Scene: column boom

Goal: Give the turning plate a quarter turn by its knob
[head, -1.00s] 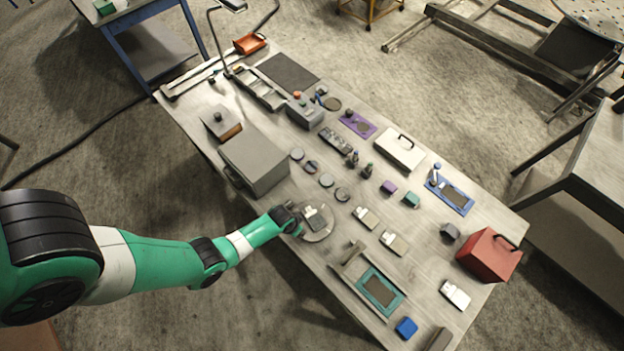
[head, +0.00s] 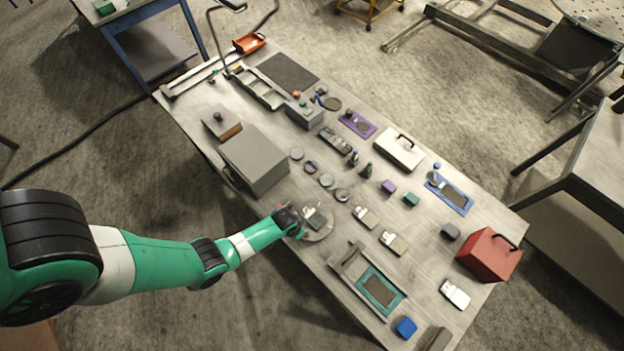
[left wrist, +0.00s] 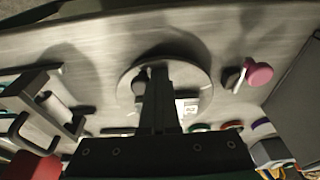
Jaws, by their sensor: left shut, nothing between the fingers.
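The turning plate (head: 322,236) is a round grey disc near the table's front edge. It also shows in the left wrist view (left wrist: 201,84). A dark and white block (left wrist: 187,106) rests on it, right of the fingers in that view. A dark round shape (left wrist: 139,84), which looks like the knob, shows just left of the fingers on the plate. My left gripper (head: 300,228) is at the plate's left side, with its fingers (left wrist: 158,76) closed together and empty over the disc. Whether the fingers touch the knob is hidden. My right gripper is out of view.
A large grey box (head: 255,158) stands left of the plate. A pink knob (left wrist: 258,74) is beside the plate in the wrist view. Label cards (head: 366,217) and small discs (head: 326,181) lie nearby. A teal-framed tray (head: 398,302) stands to the lower right.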

